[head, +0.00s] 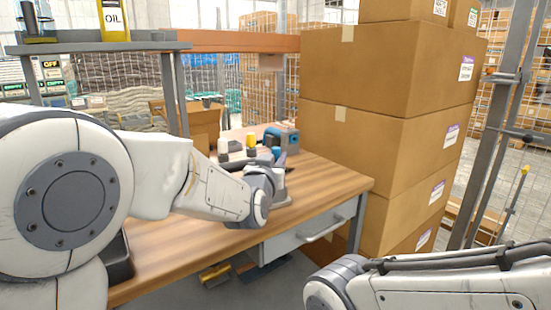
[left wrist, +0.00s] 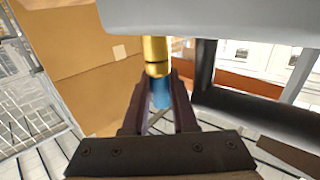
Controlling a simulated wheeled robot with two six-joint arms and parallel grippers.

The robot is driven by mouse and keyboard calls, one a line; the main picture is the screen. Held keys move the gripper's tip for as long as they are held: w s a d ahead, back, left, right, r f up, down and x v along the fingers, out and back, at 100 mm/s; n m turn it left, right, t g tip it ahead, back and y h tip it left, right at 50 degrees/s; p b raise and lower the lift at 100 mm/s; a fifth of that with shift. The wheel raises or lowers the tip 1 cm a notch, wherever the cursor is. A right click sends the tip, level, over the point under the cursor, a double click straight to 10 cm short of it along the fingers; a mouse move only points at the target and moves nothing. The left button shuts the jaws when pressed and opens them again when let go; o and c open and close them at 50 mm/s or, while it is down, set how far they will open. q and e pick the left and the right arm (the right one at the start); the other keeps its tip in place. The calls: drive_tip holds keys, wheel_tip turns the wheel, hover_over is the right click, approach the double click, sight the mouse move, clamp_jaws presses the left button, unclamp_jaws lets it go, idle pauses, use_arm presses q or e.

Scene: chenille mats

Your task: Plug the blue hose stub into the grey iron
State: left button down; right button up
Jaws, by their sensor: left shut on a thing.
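My left gripper (left wrist: 160,88) is shut on the blue hose stub (left wrist: 160,95), which shows between its two dark fingers in the left wrist view. A brass-coloured fitting (left wrist: 155,57) lies in line with the blue stub, just beyond the fingertips. The grey iron (left wrist: 210,15) fills the top of that view as a large smooth body, and the fitting's far end meets its edge in the picture. I cannot tell whether the fitting is seated in it. In the head view my left arm reaches over the workbench, and its wrist hides most of the gripper. My right gripper is out of view.
The wooden workbench (head: 160,262) has a drawer (head: 310,232) in front. A blue and grey tool (head: 283,139) and small bottles (head: 223,146) stand towards its back. Stacked cardboard boxes (head: 375,150) rise close on the right. A shelf (head: 90,47) with an oil container (head: 112,18) is at upper left.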

sight(275, 148)
use_arm(q)
drive_tip(key=shift+r+p, duration=0.85)
drive_tip(key=shift+r, duration=0.75)
drive_tip(key=shift+b, duration=0.85)
idle(0.8)
drive_tip(key=shift+f+b, duration=0.25)
drive_tip(key=shift+b, duration=0.1)
idle(0.3)
drive_tip(key=c, duration=0.6)
unclamp_jaws()
drive_tip(key=shift+s+f, duration=0.1)
drive_tip(key=shift+f, duration=0.05)
